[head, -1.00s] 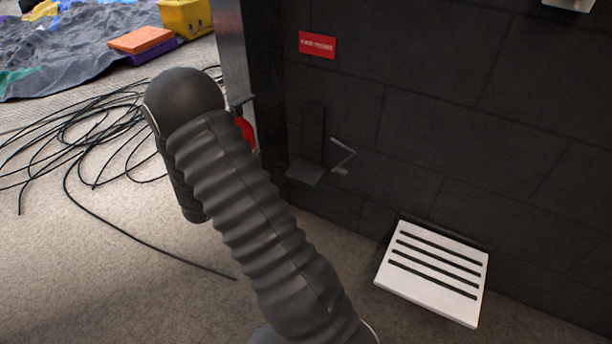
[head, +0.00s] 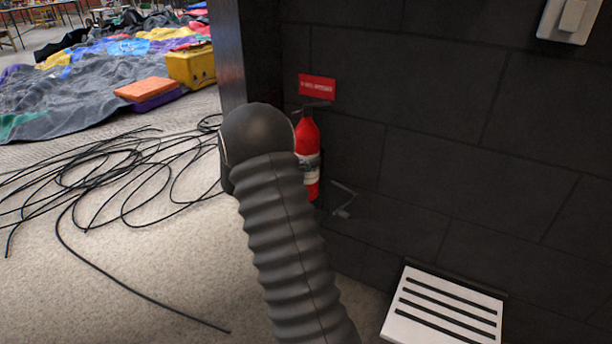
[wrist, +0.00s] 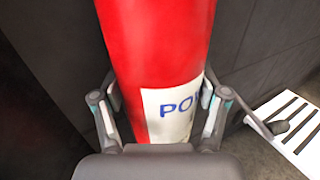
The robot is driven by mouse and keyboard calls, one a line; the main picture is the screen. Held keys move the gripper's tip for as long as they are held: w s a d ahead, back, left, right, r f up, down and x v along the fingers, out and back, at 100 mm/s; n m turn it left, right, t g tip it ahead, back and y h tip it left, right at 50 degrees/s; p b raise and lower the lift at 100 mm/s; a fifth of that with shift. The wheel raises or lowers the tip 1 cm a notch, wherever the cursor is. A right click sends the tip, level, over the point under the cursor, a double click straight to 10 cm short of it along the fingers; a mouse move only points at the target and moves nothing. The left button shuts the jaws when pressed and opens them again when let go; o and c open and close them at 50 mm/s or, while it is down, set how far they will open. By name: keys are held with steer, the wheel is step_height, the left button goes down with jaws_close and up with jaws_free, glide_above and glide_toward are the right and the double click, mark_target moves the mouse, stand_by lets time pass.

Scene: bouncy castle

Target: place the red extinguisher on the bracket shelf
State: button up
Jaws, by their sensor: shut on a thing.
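The red extinguisher (head: 306,140) is upright against the dark block wall, below a red sign, with its black handle on top. My arm hides its left side. In the wrist view the red cylinder (wrist: 158,40) with its white label stands between the fingers of my gripper (wrist: 158,92), which is shut on it. The bracket's thin grey wire arm (head: 343,198) sticks out just right of the extinguisher's lower end. The bracket shelf plate is hidden behind my arm and the extinguisher, so I cannot tell whether the base touches it.
A dark pillar edge (head: 236,50) stands left of the extinguisher. A white slotted vent (head: 442,310) juts from the wall at lower right. A light switch (head: 567,20) is at upper right. Loose black cables (head: 100,190) cover the carpet at left.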

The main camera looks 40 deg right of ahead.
steer(key=shift+f+b, duration=0.5)
steer(key=shift+f, duration=3.7)
steer(key=o, duration=1.8)
steer(key=shift+f, duration=0.15)
